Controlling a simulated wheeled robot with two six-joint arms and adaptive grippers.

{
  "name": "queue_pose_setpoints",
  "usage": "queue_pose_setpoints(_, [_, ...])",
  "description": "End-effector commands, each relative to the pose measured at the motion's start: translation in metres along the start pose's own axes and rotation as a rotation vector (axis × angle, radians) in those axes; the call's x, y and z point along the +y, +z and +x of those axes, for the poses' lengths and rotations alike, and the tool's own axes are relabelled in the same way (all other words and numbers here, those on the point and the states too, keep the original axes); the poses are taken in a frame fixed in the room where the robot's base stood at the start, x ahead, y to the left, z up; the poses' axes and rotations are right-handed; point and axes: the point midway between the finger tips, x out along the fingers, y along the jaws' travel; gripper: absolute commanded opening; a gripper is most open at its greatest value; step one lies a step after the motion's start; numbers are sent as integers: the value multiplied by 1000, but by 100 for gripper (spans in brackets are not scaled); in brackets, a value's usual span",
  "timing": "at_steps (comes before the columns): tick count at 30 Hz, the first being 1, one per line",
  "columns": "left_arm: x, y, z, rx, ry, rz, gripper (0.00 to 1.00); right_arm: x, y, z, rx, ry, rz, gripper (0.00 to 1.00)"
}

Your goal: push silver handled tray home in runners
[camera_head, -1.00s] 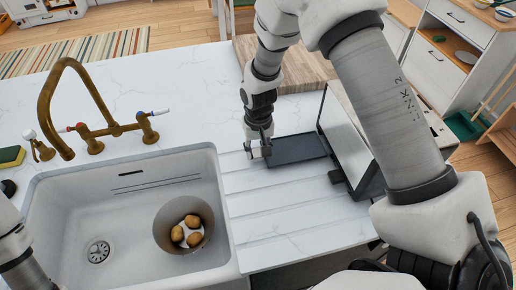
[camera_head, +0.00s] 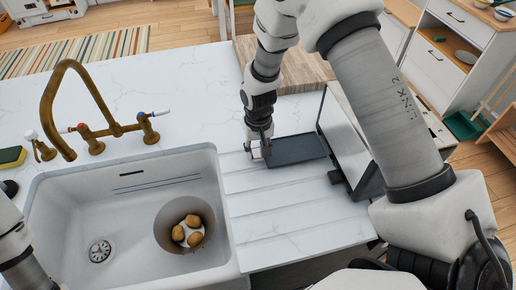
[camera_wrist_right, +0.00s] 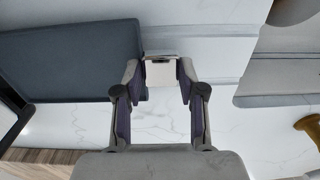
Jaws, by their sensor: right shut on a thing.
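The dark grey flat tray (camera_head: 296,149) lies low at the white counter, its right end reaching the boxy appliance (camera_head: 340,120) with a dark-framed front. How far the tray sits in its runners is hidden. My right gripper (camera_head: 258,152) is at the tray's left end. In the right wrist view, my right gripper (camera_wrist_right: 160,78) is shut on the small silver handle (camera_wrist_right: 161,74), and the tray (camera_wrist_right: 75,60) extends to the left. My left gripper is out of view; only part of my left arm shows at the lower left.
A white sink (camera_head: 75,215) with a bowl of potatoes (camera_head: 187,232) is to the left, with a brass tap (camera_head: 95,145) behind it. A wooden board (camera_head: 300,70) lies behind the tray. The ribbed drainer area (camera_head: 280,205) in front of the tray is clear.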

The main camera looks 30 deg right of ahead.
Motion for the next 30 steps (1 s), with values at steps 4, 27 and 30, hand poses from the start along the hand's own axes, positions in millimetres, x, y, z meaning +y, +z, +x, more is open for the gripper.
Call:
queue_pose_setpoints(4, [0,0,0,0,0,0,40,0,0,0,0,0,0,0])
queue_pose_setpoints(27, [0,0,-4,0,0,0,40,19,0,0,0,0,1,0])
queue_pose_setpoints(30, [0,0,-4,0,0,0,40,22,0,0,0,0,0,0])
